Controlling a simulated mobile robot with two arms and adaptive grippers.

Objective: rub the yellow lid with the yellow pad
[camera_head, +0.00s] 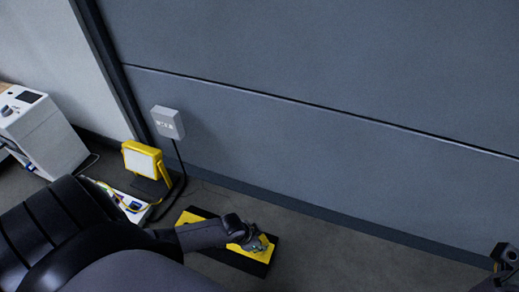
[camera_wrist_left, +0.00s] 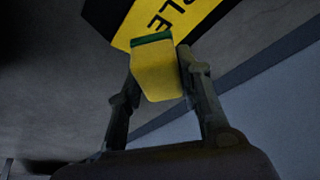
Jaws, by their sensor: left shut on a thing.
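The yellow lid (camera_head: 195,217) with black lettering sits on a black case on the floor near the wall. It also shows at the top of the left wrist view (camera_wrist_left: 206,14). My left gripper (camera_head: 260,243) is over the right part of the lid and partly hides it. It is shut on the yellow pad (camera_wrist_left: 155,72), which has a green far edge. The pad overlaps the lid in the wrist view; I cannot tell whether they touch. A dark part of my right gripper (camera_head: 507,258) shows at the lower right edge, too cut off to read.
A yellow work lamp (camera_head: 143,160) stands left of the lid, by a white power strip (camera_head: 128,207) with cables. A grey box (camera_head: 167,122) is on the wall. A white machine (camera_head: 42,135) stands at far left. Floor right of the lid is clear.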

